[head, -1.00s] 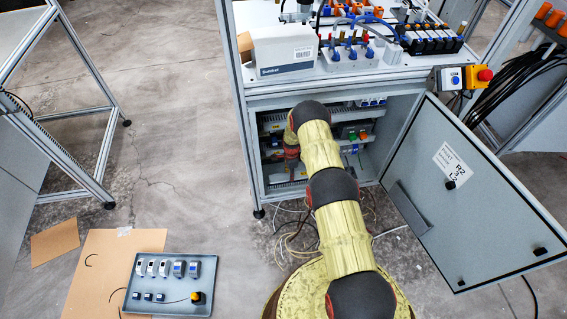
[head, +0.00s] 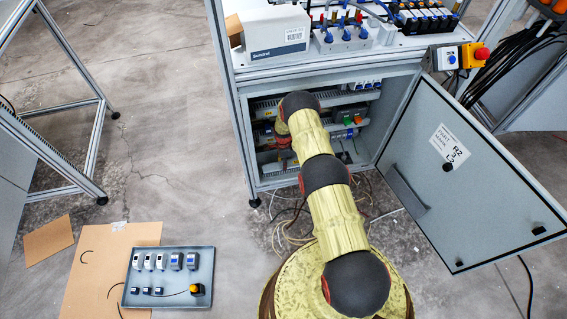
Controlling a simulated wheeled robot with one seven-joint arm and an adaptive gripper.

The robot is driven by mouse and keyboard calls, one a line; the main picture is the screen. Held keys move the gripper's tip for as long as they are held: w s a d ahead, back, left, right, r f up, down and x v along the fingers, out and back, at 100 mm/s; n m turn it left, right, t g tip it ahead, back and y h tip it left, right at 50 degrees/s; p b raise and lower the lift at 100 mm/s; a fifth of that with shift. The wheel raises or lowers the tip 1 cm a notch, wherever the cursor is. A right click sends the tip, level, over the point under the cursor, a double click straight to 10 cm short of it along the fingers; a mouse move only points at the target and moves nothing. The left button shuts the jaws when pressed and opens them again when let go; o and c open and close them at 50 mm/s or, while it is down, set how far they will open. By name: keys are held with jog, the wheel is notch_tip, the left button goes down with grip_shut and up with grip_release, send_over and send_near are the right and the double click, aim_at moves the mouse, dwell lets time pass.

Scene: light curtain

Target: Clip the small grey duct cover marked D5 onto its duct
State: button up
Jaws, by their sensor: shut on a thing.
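My arm reaches into the open cabinet (head: 240,135) in the head view. Its wrist (head: 283,140) is just inside, at the left of the opening. I cannot make out my gripper's fingers, which are hidden beyond the wrist and in the dim interior. The small grey cover marked D5 does not show. A light grey slotted duct (head: 344,97) runs across the upper part of the cabinet, partly behind my arm. Other ducts lie lower down. No D5 mark is readable.
The cabinet door (head: 480,185) hangs open at the right. Loose cables (head: 290,238) lie on the floor before the cabinet. A grey tray (head: 207,298) of parts lies on cardboard at the lower left. A box (head: 270,35) and devices stand on top.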

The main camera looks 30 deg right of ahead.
jog(key=shift+f, duration=0.25)
dwell(0.4)
jog(key=shift+f, duration=0.35)
jog(key=shift+f, duration=0.8)
dwell(0.9)
jog(key=o, duration=0.4)
grip_shut()
